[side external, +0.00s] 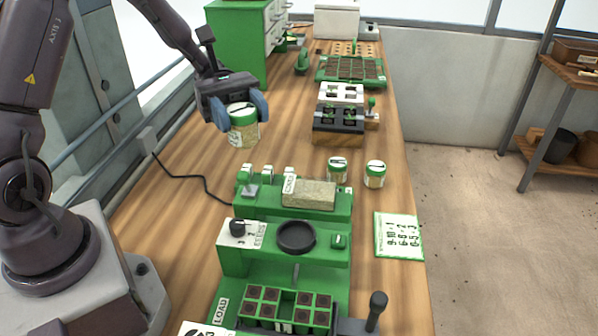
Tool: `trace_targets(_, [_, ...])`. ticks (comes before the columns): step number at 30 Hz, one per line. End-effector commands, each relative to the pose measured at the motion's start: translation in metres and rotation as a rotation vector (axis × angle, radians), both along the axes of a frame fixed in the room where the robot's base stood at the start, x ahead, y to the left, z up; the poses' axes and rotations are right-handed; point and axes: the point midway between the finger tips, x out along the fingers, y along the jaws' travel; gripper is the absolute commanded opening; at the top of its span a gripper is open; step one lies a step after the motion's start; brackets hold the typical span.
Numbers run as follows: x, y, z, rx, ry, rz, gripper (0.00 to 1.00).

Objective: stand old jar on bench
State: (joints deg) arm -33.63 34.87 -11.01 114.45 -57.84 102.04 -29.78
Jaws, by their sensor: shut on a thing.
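Two similar jars with green bands and white lids, a left one (337,170) and a right one (375,175), stand upright on the bench to the right of my gripper. The gap under the held jar is hard to judge.
The green seeder (340,215) with a black round dish (296,237) fills the front. A number card (399,236) lies at right. A black and white device (338,118) and a seed tray (350,70) stand behind. A black cable (195,178) crosses the left side.

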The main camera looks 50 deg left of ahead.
Motion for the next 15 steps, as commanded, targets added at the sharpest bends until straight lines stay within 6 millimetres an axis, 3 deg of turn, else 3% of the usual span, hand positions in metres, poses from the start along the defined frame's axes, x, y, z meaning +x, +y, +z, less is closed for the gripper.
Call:
trace_targets(3, [0.031, 0.028, 0.022, 0.002, -0.005, 0.276, 0.26])
trace_targets(6, [0.049, 0.051, 0.035, 0.002, -0.004, 0.436, 0.26])
trace_targets(15, [0.074, 0.103, 0.062, 0.001, -0.003, 0.715, 0.26])
